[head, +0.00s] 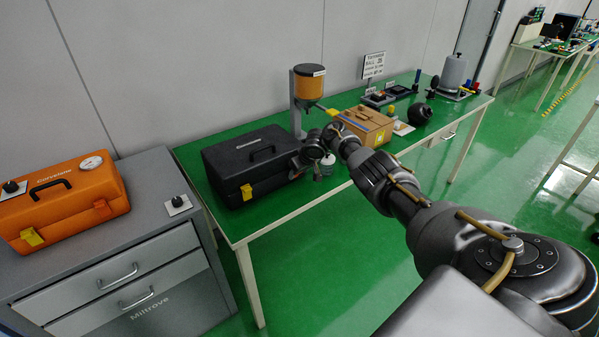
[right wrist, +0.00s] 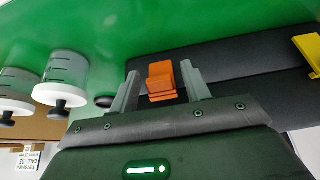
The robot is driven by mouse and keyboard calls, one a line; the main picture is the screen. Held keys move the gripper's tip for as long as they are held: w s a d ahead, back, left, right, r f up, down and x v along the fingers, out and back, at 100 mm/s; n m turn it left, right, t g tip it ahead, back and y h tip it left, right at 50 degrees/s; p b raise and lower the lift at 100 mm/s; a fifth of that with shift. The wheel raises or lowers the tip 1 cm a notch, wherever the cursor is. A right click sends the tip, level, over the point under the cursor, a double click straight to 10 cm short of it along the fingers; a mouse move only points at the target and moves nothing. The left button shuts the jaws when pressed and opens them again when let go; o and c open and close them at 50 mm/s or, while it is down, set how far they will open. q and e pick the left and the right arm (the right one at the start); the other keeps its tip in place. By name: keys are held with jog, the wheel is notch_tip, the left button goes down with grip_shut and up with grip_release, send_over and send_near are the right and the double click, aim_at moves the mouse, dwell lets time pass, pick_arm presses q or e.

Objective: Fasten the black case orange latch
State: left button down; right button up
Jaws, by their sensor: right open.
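The black case (head: 235,163) stands on the green table with its lid down and its handle on top. Its orange latch (right wrist: 161,88) shows in the right wrist view between the two fingers of my right gripper (right wrist: 160,71). The gripper is open, with a gap on each side of the latch. I cannot tell whether the latch is fastened. The case's yellow latch (head: 247,192) is at the left of its front and also shows in the right wrist view (right wrist: 309,50). In the head view my right gripper (head: 299,164) is at the case's right front and hides the orange latch.
White-lidded jars (right wrist: 65,78) stand beside the gripper. An orange case (head: 75,205) sits on a grey cabinet (head: 150,235) at left. Front table edge is near.

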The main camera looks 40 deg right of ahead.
jog(key=shift+s+r, duration=0.1)
jog(key=shift+r, duration=0.2)
jog(key=p+v, duration=0.2)
jog(key=v, duration=0.8)
jog(key=shift+s+a, duration=0.1)
jog(key=shift+a, duration=0.05)
